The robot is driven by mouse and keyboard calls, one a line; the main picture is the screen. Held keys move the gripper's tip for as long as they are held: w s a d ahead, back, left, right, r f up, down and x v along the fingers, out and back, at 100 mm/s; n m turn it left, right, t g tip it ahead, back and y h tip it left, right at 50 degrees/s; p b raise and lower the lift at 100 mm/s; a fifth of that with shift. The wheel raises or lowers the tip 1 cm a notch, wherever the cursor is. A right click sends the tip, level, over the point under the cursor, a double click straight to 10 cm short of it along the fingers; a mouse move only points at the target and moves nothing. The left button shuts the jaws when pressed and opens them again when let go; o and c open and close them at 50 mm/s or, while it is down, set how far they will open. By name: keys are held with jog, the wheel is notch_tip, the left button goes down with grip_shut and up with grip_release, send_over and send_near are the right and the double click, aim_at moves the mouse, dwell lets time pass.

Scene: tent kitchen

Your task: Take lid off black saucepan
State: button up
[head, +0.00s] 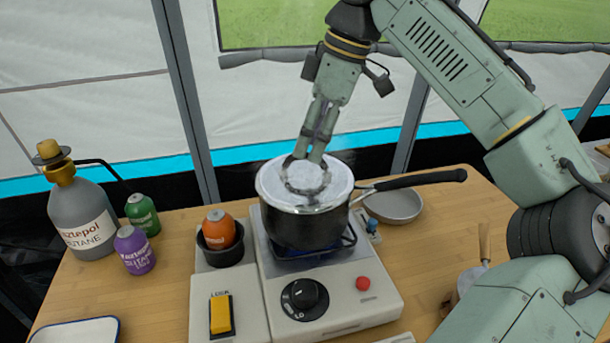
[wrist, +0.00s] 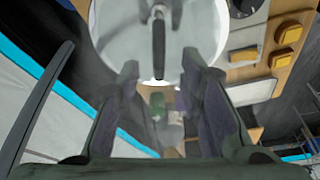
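The black saucepan (head: 300,230) stands on the stove, its long black handle (head: 415,180) pointing right. A round, shiny grey lid (head: 335,186) sits on it; the lid also shows in the wrist view (wrist: 115,30). The lid has a dark grip (wrist: 158,40) at its middle. My gripper (head: 308,155) is just above the lid's middle, pointing down. In the wrist view my gripper (wrist: 160,72) is open, its two fingers apart with the grip between them in the picture. Whether the fingers touch the lid is hard to tell.
The stove (head: 345,290) has a black knob and a red button. An orange canister (head: 218,229) stands left of the saucepan. A grey butane bottle (head: 85,220) and green and purple canisters stand farther left. A shallow metal bowl (head: 394,206) is behind right, under the saucepan's handle.

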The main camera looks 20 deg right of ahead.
aim_at(305, 168)
jog(key=shift+x, duration=1.25)
jog(key=shift+c, duration=0.5)
grip_shut()
